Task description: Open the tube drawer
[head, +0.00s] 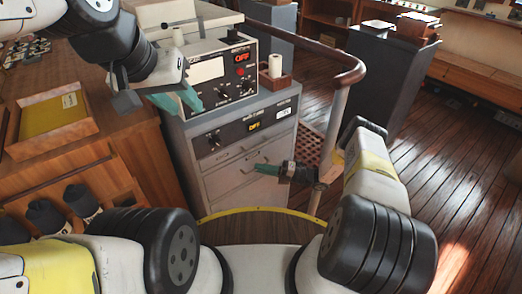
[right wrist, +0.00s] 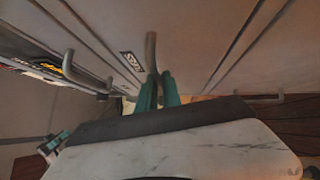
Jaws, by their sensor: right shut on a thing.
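The grey drawer cabinet (head: 178,135) stands in the middle of the head view, with several drawer fronts and bar handles below a dark control panel. My right gripper (head: 264,168) is at a handle on the cabinet's front. In the right wrist view, its teal fingers (right wrist: 160,90) are shut on a drawer handle (right wrist: 151,52), beside a small black label (right wrist: 131,62). The fingers hide part of that handle. The drawer front looks flush with the cabinet. My left gripper (head: 178,101) is empty above the cabinet's left side, its teal fingers apart.
An instrument box (head: 214,72) with a red display stands on the cabinet, beside a white roll (head: 275,66) in a wooden holder. A curved handrail (head: 335,115) rises right of the cabinet. A wooden counter with a yellow-bottomed tray (head: 50,118) is at left.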

